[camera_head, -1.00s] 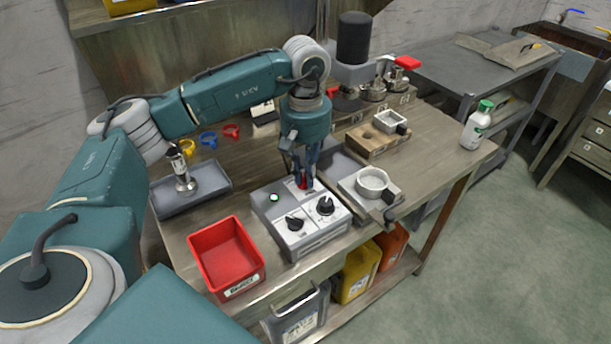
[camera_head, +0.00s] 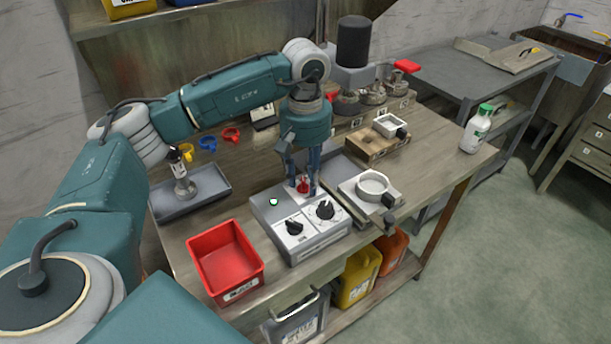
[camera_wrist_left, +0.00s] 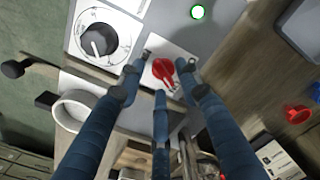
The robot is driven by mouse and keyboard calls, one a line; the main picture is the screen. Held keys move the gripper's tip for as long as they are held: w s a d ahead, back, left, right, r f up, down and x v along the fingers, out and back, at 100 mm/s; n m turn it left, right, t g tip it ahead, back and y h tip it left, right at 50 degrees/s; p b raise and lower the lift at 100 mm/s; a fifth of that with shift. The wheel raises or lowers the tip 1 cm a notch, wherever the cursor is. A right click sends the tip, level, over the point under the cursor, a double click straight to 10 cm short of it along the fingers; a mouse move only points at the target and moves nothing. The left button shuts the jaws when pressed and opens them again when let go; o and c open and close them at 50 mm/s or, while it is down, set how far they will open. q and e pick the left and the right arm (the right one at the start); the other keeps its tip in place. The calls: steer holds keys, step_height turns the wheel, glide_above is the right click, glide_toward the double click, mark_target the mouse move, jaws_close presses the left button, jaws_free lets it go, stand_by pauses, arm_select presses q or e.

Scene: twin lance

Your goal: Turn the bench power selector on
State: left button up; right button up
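The bench power box (camera_head: 312,245) is a grey-white unit on the bench. It carries a red selector handle (camera_head: 303,186), two black knobs and a lit green lamp (camera_head: 273,202). My left gripper (camera_head: 302,188) points down over the red selector, its fingers spread apart. In the left wrist view the red selector (camera_wrist_left: 163,72) lies between the open fingertips (camera_wrist_left: 167,72), with visible gaps around it. The selector's markings are too small to read. My right gripper is out of view.
A red bin (camera_head: 228,262) stands left of the box, and a grey tray (camera_head: 200,203) with an upright tool lies behind it. A round-cup fixture (camera_head: 372,187) sits close on the right. A white bottle (camera_head: 476,130) stands at the bench's right end.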

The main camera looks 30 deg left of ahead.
arm_select(q)
steer(key=shift+r, duration=0.1)
step_height(320, 180, up, 12)
stand_by(0.5)
steer(key=shift+f, duration=0.2)
